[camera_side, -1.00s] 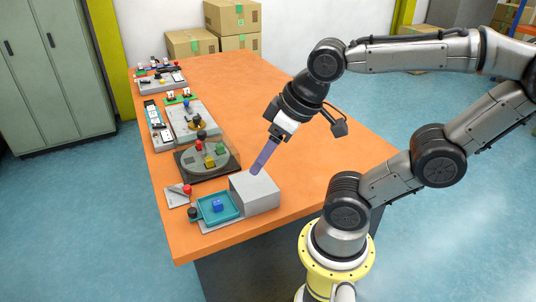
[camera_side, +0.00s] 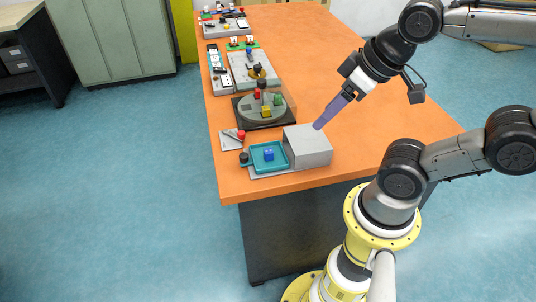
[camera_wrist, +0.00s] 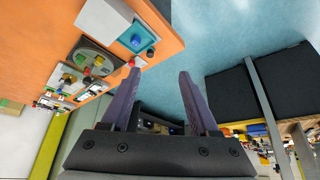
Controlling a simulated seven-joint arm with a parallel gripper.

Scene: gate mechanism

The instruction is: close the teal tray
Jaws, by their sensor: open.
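The teal tray (camera_side: 256,164) stands out to the left of a grey box-shaped housing (camera_side: 309,150) in the side view, with a blue cube (camera_side: 268,154) in it. A black knob (camera_side: 244,158) is at the tray's left end. My gripper (camera_side: 318,127) has its purple fingers pointing down-left, their tips seen by the housing's back top edge; contact cannot be told. The wrist view shows the gripper (camera_wrist: 159,78) open and empty, its two fingers well apart. The tray (camera_wrist: 128,41), cube (camera_wrist: 137,39) and knob (camera_wrist: 150,52) appear at its upper left.
A grey plate with a red-knobbed lever (camera_side: 240,134) lies behind the tray. Behind it is a round turntable (camera_side: 250,110) with coloured pieces, then several more mechanisms along the left side. The orange table (camera_side: 375,140) is clear to the housing's right.

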